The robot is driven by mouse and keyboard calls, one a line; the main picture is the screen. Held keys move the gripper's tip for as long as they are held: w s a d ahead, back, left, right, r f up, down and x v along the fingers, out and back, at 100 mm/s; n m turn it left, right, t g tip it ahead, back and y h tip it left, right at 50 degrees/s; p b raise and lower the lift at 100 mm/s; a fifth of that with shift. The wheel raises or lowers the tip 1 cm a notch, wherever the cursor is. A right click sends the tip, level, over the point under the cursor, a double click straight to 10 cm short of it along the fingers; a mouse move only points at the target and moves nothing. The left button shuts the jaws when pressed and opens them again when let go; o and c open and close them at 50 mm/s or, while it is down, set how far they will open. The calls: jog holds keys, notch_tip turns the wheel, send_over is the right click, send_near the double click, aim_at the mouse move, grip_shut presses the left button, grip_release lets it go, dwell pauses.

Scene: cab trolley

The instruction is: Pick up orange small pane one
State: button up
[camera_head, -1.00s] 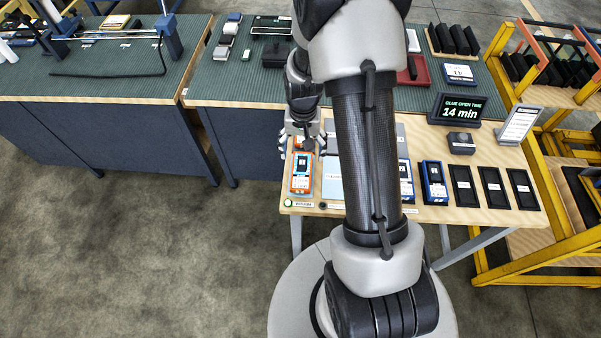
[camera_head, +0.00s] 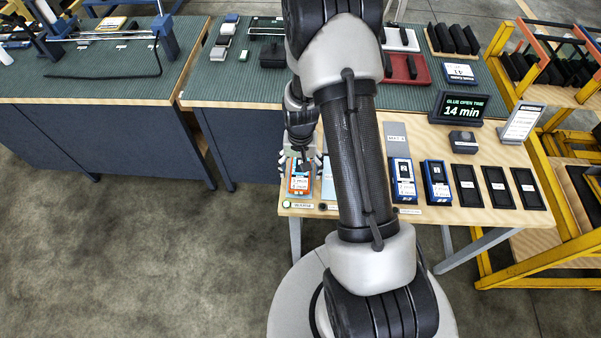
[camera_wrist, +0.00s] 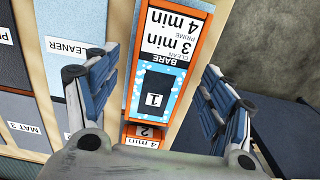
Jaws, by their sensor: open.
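The orange small pane one (camera_wrist: 155,90) shows in the wrist view as an orange-edged piece with a blue bubbled face and a dark shape marked "1". It lies at the left front of the wooden table, in an orange unit (camera_head: 299,186) in the head view. My gripper (camera_wrist: 160,72) is open, with one finger on each side of the pane and nothing held. In the head view my gripper (camera_head: 301,163) is just over the far end of the orange unit. Contact with the pane cannot be told. A second orange piece marked "2" (camera_wrist: 146,133) shows partly behind my gripper.
A light blue cleaner mat (camera_wrist: 62,60) lies beside the orange unit. Blue boxes (camera_head: 402,182) and black trays (camera_head: 467,187) line the table's front to the right. A timer display (camera_head: 463,107) reads 14 min. Green-topped benches (camera_head: 215,85) stand behind. Floor lies open at left.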

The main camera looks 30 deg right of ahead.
jog(key=shift+c, duration=0.6)
jog(key=c, duration=1.2)
jog(key=shift+o, duration=0.2)
jog(key=shift+r, duration=0.1)
